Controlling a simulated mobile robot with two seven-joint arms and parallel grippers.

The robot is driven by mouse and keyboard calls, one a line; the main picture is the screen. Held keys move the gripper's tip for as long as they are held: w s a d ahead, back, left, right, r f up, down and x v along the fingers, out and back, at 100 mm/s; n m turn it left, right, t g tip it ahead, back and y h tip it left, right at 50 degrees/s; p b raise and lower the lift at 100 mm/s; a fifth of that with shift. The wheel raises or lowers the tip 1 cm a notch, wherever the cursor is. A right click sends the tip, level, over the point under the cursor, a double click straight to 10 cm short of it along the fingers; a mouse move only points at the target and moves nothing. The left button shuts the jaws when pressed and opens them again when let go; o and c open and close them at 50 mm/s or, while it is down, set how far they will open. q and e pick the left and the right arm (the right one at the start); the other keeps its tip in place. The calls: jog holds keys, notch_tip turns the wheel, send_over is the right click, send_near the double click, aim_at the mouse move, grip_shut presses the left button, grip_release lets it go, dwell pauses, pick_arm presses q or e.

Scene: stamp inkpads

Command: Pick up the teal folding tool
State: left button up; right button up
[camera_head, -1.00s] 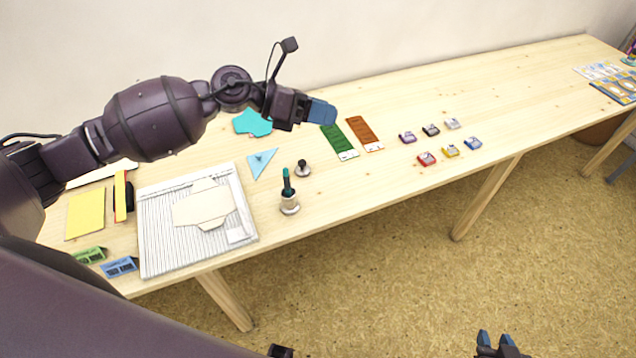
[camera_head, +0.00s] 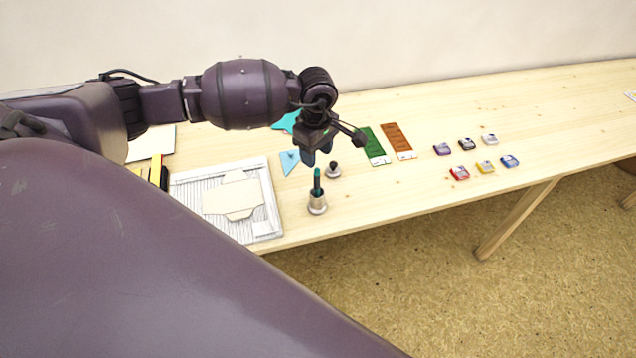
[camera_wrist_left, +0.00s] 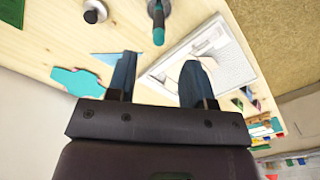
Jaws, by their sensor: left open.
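The teal folding tool (camera_head: 317,179) stands upright in a small metal holder (camera_head: 317,207) near the table's front edge, right of the white scoring board. Its teal end (camera_wrist_left: 158,36) also shows in the left wrist view, beyond and roughly between my fingers; the holder is partly cut off at the top. My left gripper (camera_head: 317,158) is open and points down, behind and above the tool. Its two fingers (camera_wrist_left: 158,72) are spread with nothing between them. The tool and gripper appear apart. My right gripper is not in view.
A dark-knobbed stamp (camera_head: 333,169) stands close behind the holder. A blue triangle (camera_head: 289,162) and the scoring board (camera_head: 264,231) lie to the left. Green (camera_head: 374,146) and brown (camera_head: 396,139) strips and several inkpads (camera_head: 460,173) lie to the right. The table's right rear is clear.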

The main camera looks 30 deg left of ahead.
pick_arm(q)
jog(key=p, duration=0.1)
send_over(317, 193)
jog(key=shift+w+a+f, duration=0.15)
jog(key=shift+w+f, duration=0.05)
jog(key=shift+f, duration=2)
jog(key=shift+w+a+f, duration=0.1)
jog(key=shift+w+f, duration=0.05)
jog(key=shift+f, duration=2)
grip_shut()
